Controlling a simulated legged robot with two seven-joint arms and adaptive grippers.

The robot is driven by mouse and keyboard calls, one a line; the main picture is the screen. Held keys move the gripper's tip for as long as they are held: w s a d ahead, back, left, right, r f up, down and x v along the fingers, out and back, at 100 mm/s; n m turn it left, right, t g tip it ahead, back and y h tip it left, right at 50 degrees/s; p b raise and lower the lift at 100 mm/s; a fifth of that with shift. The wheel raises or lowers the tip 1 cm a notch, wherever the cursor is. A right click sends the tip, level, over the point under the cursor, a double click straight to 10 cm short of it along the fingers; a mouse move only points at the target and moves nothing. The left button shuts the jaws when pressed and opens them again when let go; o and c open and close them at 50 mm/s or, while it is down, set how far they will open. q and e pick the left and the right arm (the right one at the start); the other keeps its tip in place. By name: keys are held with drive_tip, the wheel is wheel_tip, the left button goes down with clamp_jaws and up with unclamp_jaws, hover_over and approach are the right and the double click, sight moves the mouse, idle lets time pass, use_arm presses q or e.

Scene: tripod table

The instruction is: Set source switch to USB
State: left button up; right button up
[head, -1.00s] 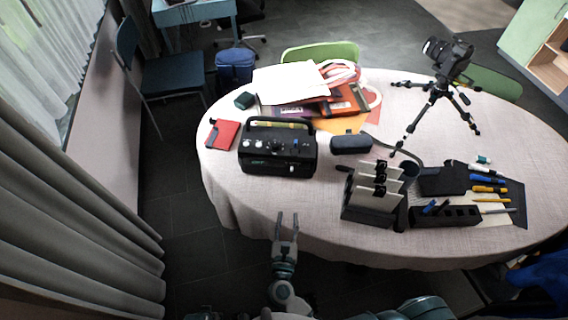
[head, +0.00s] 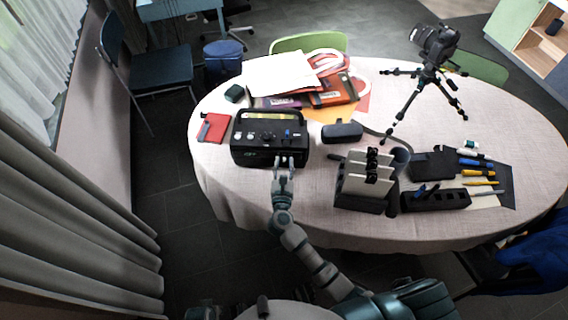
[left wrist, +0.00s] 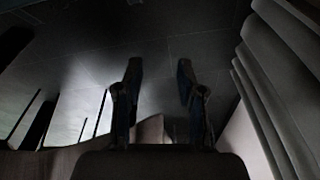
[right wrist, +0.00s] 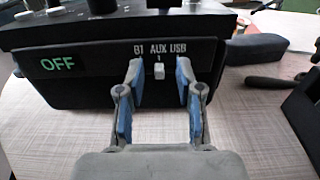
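The black radio-like device (head: 268,148) stands at the table's near left edge. In the right wrist view its front panel (right wrist: 95,82) shows a green OFF display and labels that read like B1, AUX and USB. The small white source switch (right wrist: 159,72) sits below the AUX label, in the middle position. My right gripper (right wrist: 159,76) is open in front of the panel, its fingertips on either side of the switch; I cannot tell whether they touch it. It also shows in the head view (head: 289,163). My left gripper (left wrist: 157,75) is open and empty above the dark floor.
A dark case (head: 342,131) and a holder with upright pale cards (head: 362,201) stand right of the device. A red notebook (head: 214,127) lies left of it. Papers and bags (head: 285,75) lie behind. A camera tripod (head: 428,78) stands farther right.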

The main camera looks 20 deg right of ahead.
use_arm(q)
drive_tip(key=shift+a, duration=0.15)
use_arm(e)
drive_tip(key=shift+a, duration=0.1)
clamp_jaws()
